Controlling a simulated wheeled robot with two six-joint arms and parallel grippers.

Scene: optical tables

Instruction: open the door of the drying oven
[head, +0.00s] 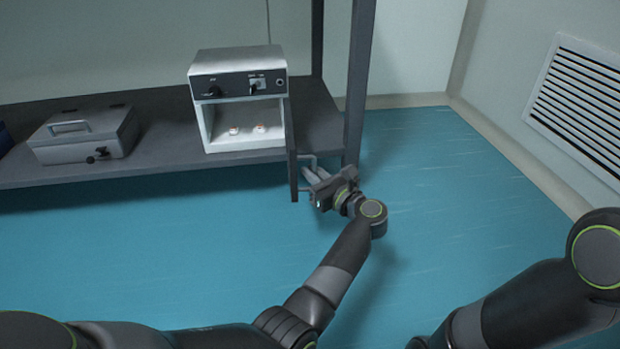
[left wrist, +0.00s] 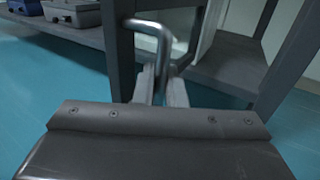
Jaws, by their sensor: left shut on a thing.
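The drying oven (head: 237,62) is a white box with a dark control panel, standing on a grey shelf. Its door (head: 292,150) stands swung out toward me, seen nearly edge-on at the oven's right side, and the chamber is exposed. Two small white-and-orange items (head: 259,128) lie inside. My left gripper (head: 309,174) is at the outer side of the door, shut on the door handle (left wrist: 154,40), a bent metal bar. The left wrist view shows the fingers around the bar beside the door panel (left wrist: 119,45). My right gripper is not in view; only part of that arm shows.
A grey case (head: 85,137) with a handle sits on the shelf (head: 166,130) to the left. A dark upright post (head: 357,75) stands just right of the door and close to my left gripper. The blue floor at right is clear.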

